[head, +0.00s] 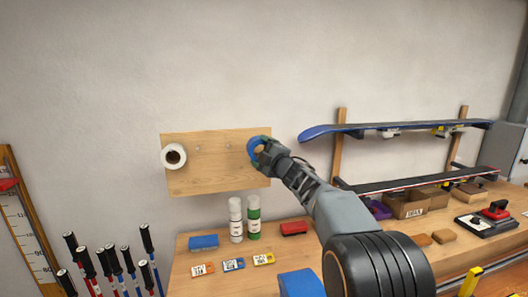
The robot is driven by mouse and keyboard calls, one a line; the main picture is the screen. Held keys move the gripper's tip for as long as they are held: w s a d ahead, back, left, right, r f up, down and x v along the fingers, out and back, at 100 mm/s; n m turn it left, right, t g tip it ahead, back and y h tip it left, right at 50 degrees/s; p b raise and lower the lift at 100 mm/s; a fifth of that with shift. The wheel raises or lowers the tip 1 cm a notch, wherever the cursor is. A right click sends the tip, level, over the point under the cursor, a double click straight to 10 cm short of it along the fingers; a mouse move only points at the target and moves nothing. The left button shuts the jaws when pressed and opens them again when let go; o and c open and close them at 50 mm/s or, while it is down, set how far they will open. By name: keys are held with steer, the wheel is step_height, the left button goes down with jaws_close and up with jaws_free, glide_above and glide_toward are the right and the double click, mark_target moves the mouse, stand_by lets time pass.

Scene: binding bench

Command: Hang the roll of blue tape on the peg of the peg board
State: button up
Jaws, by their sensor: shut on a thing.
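The roll of blue tape (253,147) is at the right part of the wooden peg board (215,180), held at the end of my arm. My gripper (264,150) is shut on the roll and partly covers it. The board is on the wall; two small pegs (198,146) (228,145) show bare near its middle. A white roll (173,157) hangs at its left end. Whether a peg is behind or inside the blue roll is hidden, and I cannot tell whether the roll touches the board.
Below the board, the wooden bench (190,258) holds a white bottle (235,218), a green bottle (253,216), a blue block (203,242), a red block (293,228) and small labelled boxes (233,264). Ski poles (105,262) stand at left.

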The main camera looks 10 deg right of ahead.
steer(key=shift+w+p, duration=0.65)
steer(key=shift+w, duration=0.65)
steer(key=shift+w+f+p, duration=0.15)
steer(key=shift+w+p, duration=0.15)
steer(key=shift+w, duration=0.6)
steer(key=shift+w+f+b, duration=0.1)
steer(key=shift+f+b, duration=0.2)
steer(key=shift+f, duration=0.1)
steer(key=shift+f, duration=0.3)
steer(key=o, duration=0.7)
steer(key=shift+r, duration=0.15)
